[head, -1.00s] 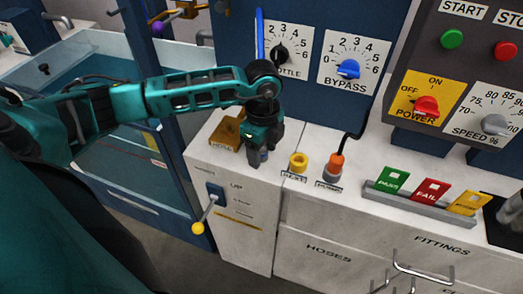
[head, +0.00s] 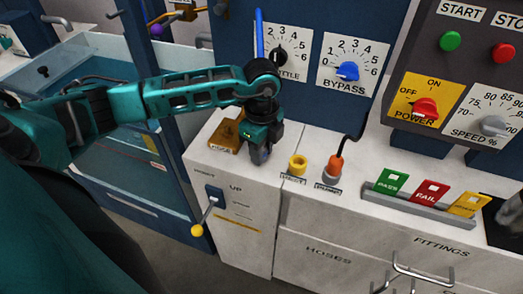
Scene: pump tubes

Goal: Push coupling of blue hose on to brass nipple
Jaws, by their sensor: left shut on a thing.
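My left gripper (head: 262,156) points down over the white cabinet top, beside the brass-coloured HOSE holder (head: 226,133). It is shut on a small grey-blue piece, which looks like the coupling of the blue hose; the fingers hide most of it. The blue hose (head: 260,32) runs down in front of the blue panel and disappears behind my left wrist. Brass-coloured fittings (head: 183,14) show at the top left, but I cannot tell whether one is the nipple.
A yellow socket (head: 298,165) and an orange plug (head: 335,166) with a black cable stand right of the gripper. A lever with a yellow knob (head: 197,230) sticks out of the cabinet front. A rack of PASS and FAIL tags (head: 418,203) lies further right.

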